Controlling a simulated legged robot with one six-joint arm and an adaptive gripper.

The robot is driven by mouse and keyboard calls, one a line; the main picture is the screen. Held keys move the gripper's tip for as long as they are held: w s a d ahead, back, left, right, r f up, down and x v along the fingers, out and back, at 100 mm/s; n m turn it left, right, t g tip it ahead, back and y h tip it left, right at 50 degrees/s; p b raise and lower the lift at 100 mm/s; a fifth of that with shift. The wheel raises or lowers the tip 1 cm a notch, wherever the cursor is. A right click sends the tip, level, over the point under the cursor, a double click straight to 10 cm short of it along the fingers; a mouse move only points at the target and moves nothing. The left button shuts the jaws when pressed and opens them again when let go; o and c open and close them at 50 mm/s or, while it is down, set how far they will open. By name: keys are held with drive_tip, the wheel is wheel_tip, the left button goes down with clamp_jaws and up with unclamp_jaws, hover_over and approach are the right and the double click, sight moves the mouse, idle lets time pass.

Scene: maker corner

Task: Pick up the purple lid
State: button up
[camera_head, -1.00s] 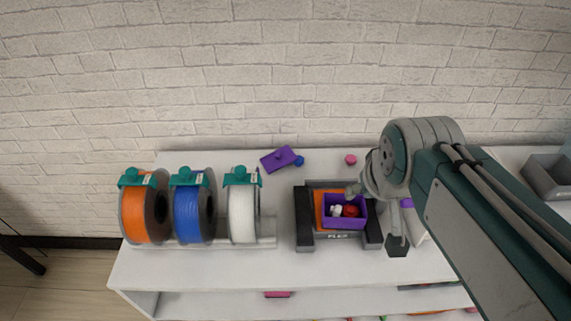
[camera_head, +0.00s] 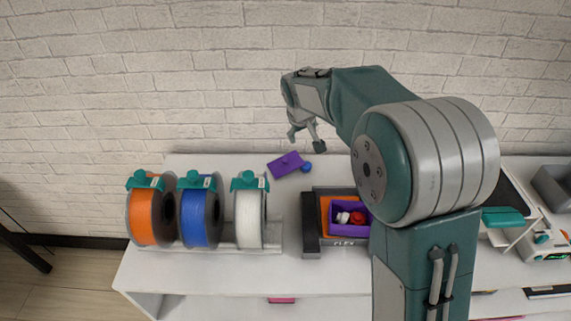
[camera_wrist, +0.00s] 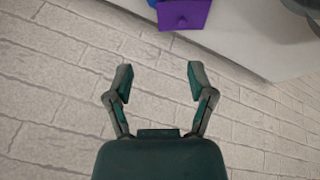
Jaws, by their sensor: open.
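The purple lid (camera_head: 286,164) is a flat piece with a small knob, lying on the white table against the wall side. In the wrist view the lid (camera_wrist: 184,14) shows at the top edge, partly cut off. My gripper (camera_head: 307,143) is above and slightly right of the lid, apart from it. In the wrist view my gripper (camera_wrist: 159,78) is open, with nothing between its fingers. The purple box (camera_head: 345,217) sits on the orange bed of a small printer and holds a white and a red item.
A blue ball (camera_head: 306,167) lies close to the lid's right end. Orange (camera_head: 146,216), blue (camera_head: 192,218) and white (camera_head: 247,218) spools stand at the left. The printer (camera_head: 312,240) stands in front. The brick wall (camera_head: 200,90) is close behind.

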drive_tip(key=n, duration=0.2)
approach(284, 160)
drive_tip(key=x, duration=1)
drive_tip(key=c, duration=0.9)
